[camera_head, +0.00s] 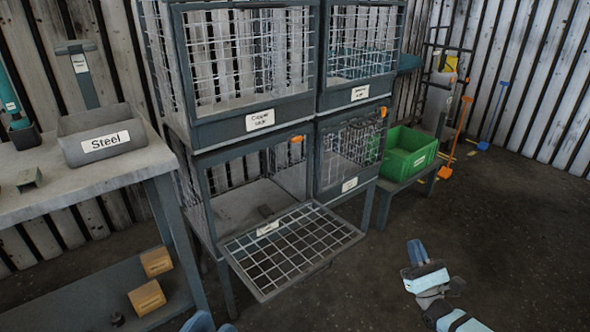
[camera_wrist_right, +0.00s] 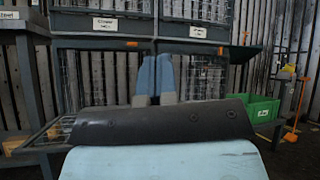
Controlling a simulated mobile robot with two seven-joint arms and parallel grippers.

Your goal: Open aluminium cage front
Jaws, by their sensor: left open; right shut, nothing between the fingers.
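The lower-left wire cage has its mesh front (camera_head: 290,245) hinged down, sloping outward from its bottom edge. A small label (camera_head: 268,228) on that front is too small to read, so I cannot confirm it says aluminium. An orange latch (camera_head: 298,139) shows at the cage's top right. My right gripper (camera_head: 416,250) is shut and empty, right of the lowered front and apart from it. Its blue fingers (camera_wrist_right: 153,76) point toward the cages in the right wrist view. My left gripper (camera_head: 212,325) shows only as blue tips at the bottom edge, apart and open.
Closed cages marked copper (camera_head: 255,125) and others stand above and beside. A green crate (camera_head: 408,153) sits on a low stand at right. A workbench (camera_head: 110,175) with a steel bin (camera_head: 100,135) stands at left. The floor at right is clear.

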